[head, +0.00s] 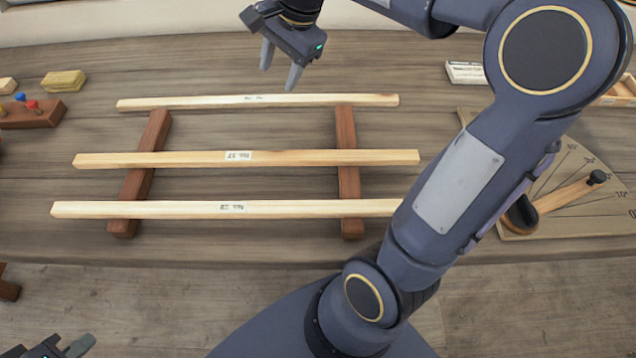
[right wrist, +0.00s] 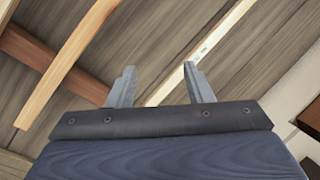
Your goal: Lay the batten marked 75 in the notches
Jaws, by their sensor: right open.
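Three pale battens lie across two red-brown bearers (head: 135,185) (head: 347,185): a far one (head: 200,102), a middle one (head: 180,159) and a near one (head: 150,209). Each has a small white label near its middle, too small to read surely, so I cannot tell which is marked 75. No notches can be made out. My right gripper (head: 279,77) is open and empty, just beyond the far batten. In the right wrist view its fingers (right wrist: 159,67) are apart, with a labelled batten (right wrist: 212,38) behind the right fingertip. My left gripper (head: 60,348) is partly cut off at bottom left.
A board with angle lines and a wooden pointer (head: 568,194) lies at the right. A white case (head: 466,72) lies at the back right. A yellowish block (head: 63,84) and a brown block with coloured pegs (head: 32,113) stand at the left. My right arm crosses the right side.

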